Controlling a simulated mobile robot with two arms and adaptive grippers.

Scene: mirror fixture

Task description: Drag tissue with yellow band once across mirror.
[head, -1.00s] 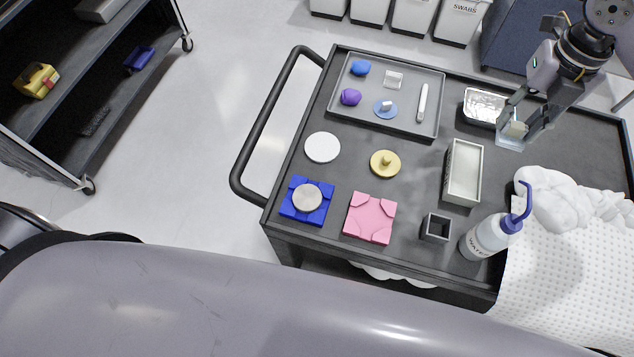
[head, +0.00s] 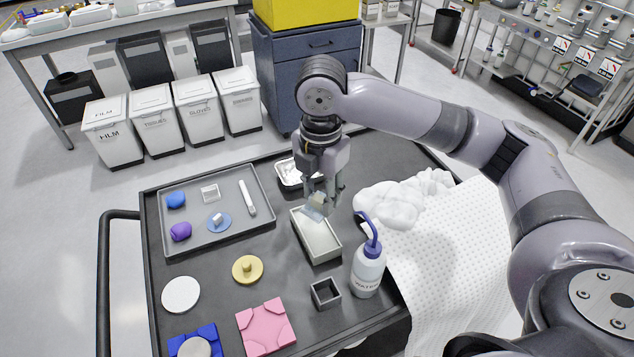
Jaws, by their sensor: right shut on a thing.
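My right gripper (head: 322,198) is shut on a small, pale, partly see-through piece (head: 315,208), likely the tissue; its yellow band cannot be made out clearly. The gripper points down over the far end of a long pale open box (head: 320,242). I cannot tell whether the piece touches the box. No mirror can be named with certainty; a round grey disc (head: 195,348) sits on a blue mount (head: 208,331) at the front left, cut by the frame edge. My left gripper is not in view.
A grey tray (head: 236,232) holds small items. A foil dish (head: 288,174) lies behind the gripper. A water bottle (head: 368,270), white fluffy heap (head: 405,200) and dotted sheet (head: 455,250) lie right. A pink block (head: 265,327), yellow knobbed disc (head: 248,269), white disc (head: 181,294) and square cup (head: 325,292) stand in front.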

